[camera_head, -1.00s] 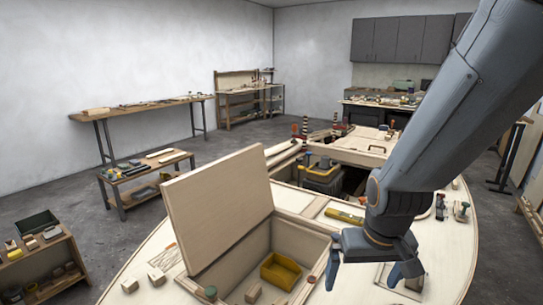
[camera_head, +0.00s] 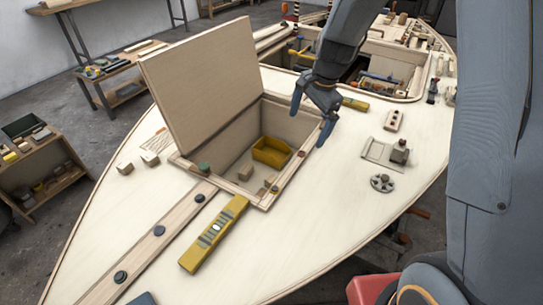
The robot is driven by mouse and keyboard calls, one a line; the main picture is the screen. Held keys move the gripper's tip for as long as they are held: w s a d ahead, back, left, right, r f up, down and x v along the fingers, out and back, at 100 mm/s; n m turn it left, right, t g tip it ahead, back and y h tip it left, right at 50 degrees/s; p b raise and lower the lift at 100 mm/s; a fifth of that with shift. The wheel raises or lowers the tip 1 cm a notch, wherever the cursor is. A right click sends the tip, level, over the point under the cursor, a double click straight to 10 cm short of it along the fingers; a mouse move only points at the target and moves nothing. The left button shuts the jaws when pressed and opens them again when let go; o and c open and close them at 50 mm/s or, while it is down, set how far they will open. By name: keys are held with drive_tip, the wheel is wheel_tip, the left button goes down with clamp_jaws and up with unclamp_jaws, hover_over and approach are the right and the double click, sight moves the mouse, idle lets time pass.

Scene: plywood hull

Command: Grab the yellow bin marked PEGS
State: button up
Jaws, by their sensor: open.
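A yellow bin (camera_head: 271,151) sits inside an open hatch box (camera_head: 207,164) in the plywood deck, near its back right corner. No marking can be read on the bin at this size. The hatch lid (camera_head: 201,82) stands up, leaning left. My gripper (camera_head: 312,123) is open and empty. In the picture its fingers are above and right of the bin, over the hatch's back right edge, apart from the bin. One finger overlaps the hatch rim in view; I cannot tell if it touches.
A yellow level (camera_head: 214,234) lies on the deck in front. A grey wheel-shaped part (camera_head: 382,183) and a vise-like tool (camera_head: 399,151) are on the right. The deck between them is mostly clear.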

drive_tip(key=w+a+f+m+y+b, duration=0.1)
drive_tip(key=w+a+f+m+b, duration=0.15)
drive_tip(key=w+f, duration=0.3)
drive_tip(key=w+a+f+m+b, duration=0.1)
drive_tip(key=w+f+m+b, duration=0.25)
drive_tip(key=w+f, duration=0.2)
drive_tip(key=m+y+b, duration=0.1)
drive_tip(key=m+b, duration=0.5)
drive_tip(key=b, duration=0.2)
approach(271, 151)
drive_tip(key=s+r, duration=0.1)
drive_tip(key=s, duration=0.2)
drive_tip(key=shift+t, duration=0.4)
drive_tip(key=shift+s+a+p+x, duration=0.15)
drive_tip(key=shift+x, duration=1.1)
drive_tip(key=shift+s+a+p+x, duration=0.15)
drive_tip(key=shift+a+p+x, duration=0.05)
drive_tip(key=shift+x, duration=1.05)
drive_tip(key=shift+s+a+p+x, duration=0.15)
drive_tip(key=shift+x, duration=1.1)
drive_tip(key=shift+r, duration=0.15)
drive_tip(key=shift+c, duration=0.4)
drive_tip(key=c, duration=0.9)
